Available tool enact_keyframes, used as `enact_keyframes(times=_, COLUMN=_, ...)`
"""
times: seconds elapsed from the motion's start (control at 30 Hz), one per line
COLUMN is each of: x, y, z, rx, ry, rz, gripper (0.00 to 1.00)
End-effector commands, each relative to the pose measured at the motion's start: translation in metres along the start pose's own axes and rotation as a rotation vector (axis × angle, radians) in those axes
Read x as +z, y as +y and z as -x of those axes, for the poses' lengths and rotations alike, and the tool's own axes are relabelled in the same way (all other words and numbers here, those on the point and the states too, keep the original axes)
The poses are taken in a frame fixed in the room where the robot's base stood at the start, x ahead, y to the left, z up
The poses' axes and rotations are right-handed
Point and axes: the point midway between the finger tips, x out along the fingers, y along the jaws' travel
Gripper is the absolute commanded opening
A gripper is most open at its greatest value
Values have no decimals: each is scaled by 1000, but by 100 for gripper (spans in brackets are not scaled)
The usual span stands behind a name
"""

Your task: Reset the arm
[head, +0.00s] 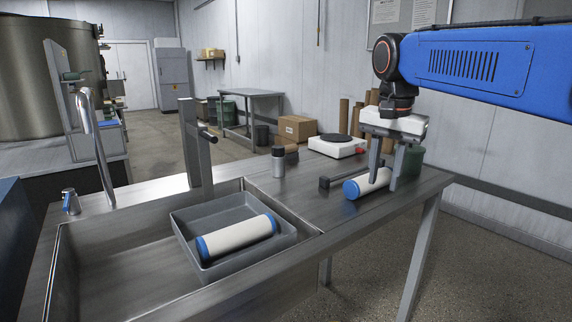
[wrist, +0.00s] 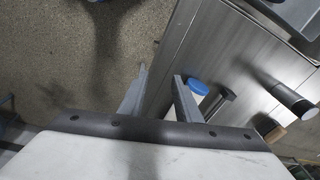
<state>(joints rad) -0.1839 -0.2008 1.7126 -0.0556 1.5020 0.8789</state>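My gripper (head: 383,186) hangs from the blue arm over the right end of the steel table (head: 285,215), fingers pointing down. Its two fingers (wrist: 161,73) are apart, with nothing visible between them in the wrist view. A white roll with a blue end (head: 372,183) lies on the table by the fingers and is partly hidden by them in the head view. In the wrist view its blue end (wrist: 198,87) shows just right of the right finger, outside the gap. I cannot tell whether finger and roll touch.
A second white roll with blue ends (head: 238,238) lies in a grey tray (head: 183,222) at the sink. A dark-capped bottle (head: 277,170), a black bar (head: 338,181) and a white device with a dark round top (head: 338,144) stand on the table. Floor is open beyond the right edge.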

Motion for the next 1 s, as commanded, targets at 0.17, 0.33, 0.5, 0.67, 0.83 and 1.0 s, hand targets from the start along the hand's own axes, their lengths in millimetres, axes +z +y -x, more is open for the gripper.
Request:
enact_keyframes(times=0.17, x=27, y=48, z=-27, rx=-43, ry=35, rz=130, gripper=30)
enact_keyframes(times=0.33, x=54, y=90, z=-60, rx=-76, ry=76, rz=264, gripper=30)
enact_keyframes(times=0.5, x=84, y=130, z=-98, rx=-102, ry=124, rz=394, gripper=30)
enact_keyframes(times=0.67, x=113, y=165, z=-139, rx=-118, ry=175, rz=514, gripper=30)
enact_keyframes(times=0.83, x=138, y=192, z=-177, rx=-125, ry=224, rz=618, gripper=30)
enact_keyframes(times=1.0, x=151, y=205, z=-199, rx=-125, ry=252, rz=676, gripper=30)
